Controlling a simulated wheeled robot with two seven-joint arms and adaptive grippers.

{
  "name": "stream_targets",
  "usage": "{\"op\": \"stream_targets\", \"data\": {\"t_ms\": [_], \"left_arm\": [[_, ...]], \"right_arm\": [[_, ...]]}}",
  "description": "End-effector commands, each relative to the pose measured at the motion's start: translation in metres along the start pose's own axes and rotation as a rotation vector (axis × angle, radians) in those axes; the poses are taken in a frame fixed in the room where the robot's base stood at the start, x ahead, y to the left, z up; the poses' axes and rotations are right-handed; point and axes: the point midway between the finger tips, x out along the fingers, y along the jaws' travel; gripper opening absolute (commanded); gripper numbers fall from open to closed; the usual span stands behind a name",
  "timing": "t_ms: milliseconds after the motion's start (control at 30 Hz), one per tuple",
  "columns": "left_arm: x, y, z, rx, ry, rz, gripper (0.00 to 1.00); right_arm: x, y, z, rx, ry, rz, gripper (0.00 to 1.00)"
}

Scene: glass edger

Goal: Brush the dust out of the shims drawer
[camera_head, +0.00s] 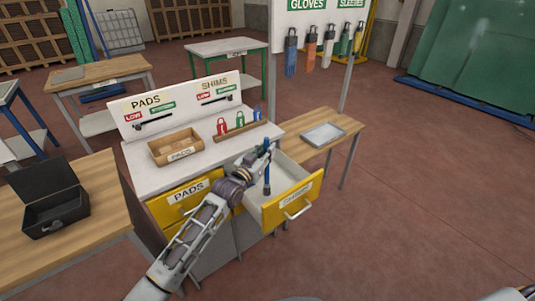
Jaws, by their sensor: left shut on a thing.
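The shims drawer (302,183) is pulled out of the white cabinet. It has a yellow front with a blurred label and a pale handle (299,209). My left gripper (265,155) is over the drawer's inner left part, shut on a brush with a blue handle (267,173). The brush hangs upright with its dark bristle end down inside the drawer outline. I cannot tell whether the bristles touch the drawer floor. Dust is too small to make out.
The yellow pads drawer (180,196) is shut. On the cabinet top stand a pads tray (177,147) and a wooden rack (240,132) with coloured tags. A side table with a grey tray (323,135) stands behind the open drawer. A black open box (52,208) sits at left.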

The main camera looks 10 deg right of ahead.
Motion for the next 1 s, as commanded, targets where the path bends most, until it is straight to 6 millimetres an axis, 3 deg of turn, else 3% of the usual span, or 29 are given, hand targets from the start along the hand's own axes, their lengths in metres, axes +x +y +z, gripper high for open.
{"op": "stream_targets", "data": {"t_ms": [100,300,1000], "left_arm": [[0.002,-0.003,-0.015,0.001,0.001,-0.003,0.0],[0.003,-0.006,-0.026,0.001,0.001,-0.006,0.0],[0.003,-0.006,-0.029,0.0,0.002,-0.007,0.0]], "right_arm": [[-0.011,-0.003,-0.002,0.001,0.001,-0.003,0.33],[-0.018,-0.011,-0.004,0.005,0.002,-0.011,0.33],[-0.018,-0.003,-0.002,0.001,0.0,-0.004,0.33]]}}
